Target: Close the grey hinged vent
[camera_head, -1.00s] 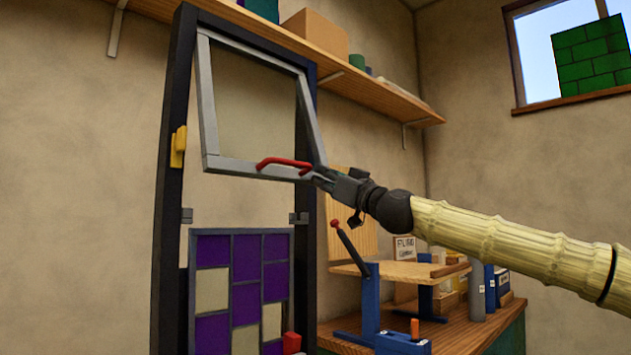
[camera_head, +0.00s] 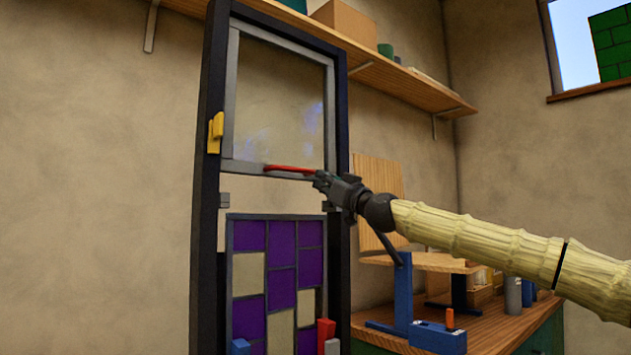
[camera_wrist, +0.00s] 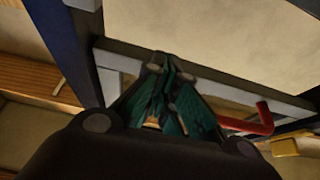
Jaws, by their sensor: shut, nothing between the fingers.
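The grey vent (camera_head: 228,100) is a glazed frame in the upper part of a tall dark frame (camera_head: 208,170). It lies nearly or fully flush with the dark frame; I cannot tell whether a small gap is left. A red handle (camera_head: 285,168) runs along its bottom rail and also shows in the wrist view (camera_wrist: 255,122). A yellow catch (camera_head: 215,132) sits on the dark frame's left post. My gripper (camera_head: 317,178) is shut and empty, its fingertips at the right end of the bottom rail. In the wrist view my fingertips (camera_wrist: 165,65) overlap the grey rail; contact is unclear.
A purple and cream leaded panel (camera_head: 249,273) stands below the vent. A workbench (camera_head: 480,325) with a blue stand (camera_head: 403,295) is at right, below my arm. A wooden shelf (camera_head: 400,86) runs along the wall behind. Open space lies left of the frame.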

